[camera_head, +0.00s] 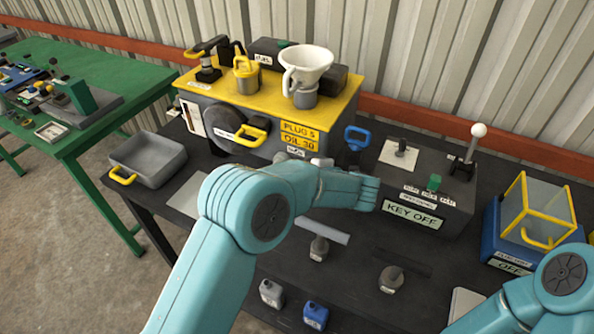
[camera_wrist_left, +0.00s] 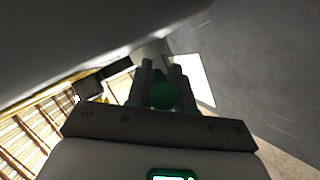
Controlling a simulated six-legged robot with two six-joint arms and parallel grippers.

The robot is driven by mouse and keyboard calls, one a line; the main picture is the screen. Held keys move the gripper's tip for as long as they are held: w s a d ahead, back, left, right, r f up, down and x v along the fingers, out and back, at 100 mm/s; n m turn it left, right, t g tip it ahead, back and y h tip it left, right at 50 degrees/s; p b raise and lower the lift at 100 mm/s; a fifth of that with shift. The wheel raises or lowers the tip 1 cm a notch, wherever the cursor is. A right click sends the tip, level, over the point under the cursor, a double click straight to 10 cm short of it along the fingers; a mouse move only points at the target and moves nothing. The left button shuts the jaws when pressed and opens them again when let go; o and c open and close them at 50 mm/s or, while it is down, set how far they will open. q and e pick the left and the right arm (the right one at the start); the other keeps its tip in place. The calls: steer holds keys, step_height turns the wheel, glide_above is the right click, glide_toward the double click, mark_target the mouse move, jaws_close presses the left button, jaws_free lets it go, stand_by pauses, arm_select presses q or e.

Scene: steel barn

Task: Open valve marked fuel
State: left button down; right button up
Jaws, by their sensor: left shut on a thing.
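A yellow-topped grey engine box (camera_head: 262,95) stands on the dark bench. A small white label (camera_head: 296,151) on its front low edge is too small to read surely. No valve marked fuel can be made out; my left forearm covers the area just below that label. My left gripper (camera_wrist_left: 162,85) reaches to the foot of the box, mostly hidden behind my wrist in the head view. In the left wrist view its fingers are closed on a green knob (camera_wrist_left: 163,96). How far the knob is turned cannot be told. My right gripper is out of view.
A control box (camera_head: 425,190) reading KEY OFF, with a white-knobbed lever (camera_head: 474,140), stands right of my left wrist. A blue-and-yellow case (camera_head: 530,215) is at far right. A grey tray (camera_head: 148,160) sits at left. Small bottles (camera_head: 316,313) stand at the bench's front.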

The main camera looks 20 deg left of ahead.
arm_select(q)
steer(key=shift+a+r+g+h+p, duration=0.2)
steer(key=shift+r+g+h+p, duration=0.2)
steer(key=shift+r+h+p, duration=0.7)
steer(key=shift+w+a+n+h+p, duration=0.1)
steer(key=shift+a+n+h+p, duration=0.25)
steer(key=shift+h+p, duration=0.85)
steer(key=shift+d+y, duration=0.1)
steer(key=shift+y, duration=0.2)
steer(key=c, duration=1.4)
jaws_free()
steer(key=shift+f, duration=0.1)
steer(key=shift+w, duration=0.15)
steer(key=b+v, duration=0.1)
steer(key=v, duration=0.7)
steer(key=b+v, duration=0.1)
steer(key=v, duration=0.7)
steer(key=shift+w+d+r, duration=0.15)
steer(key=shift+r, duration=0.05)
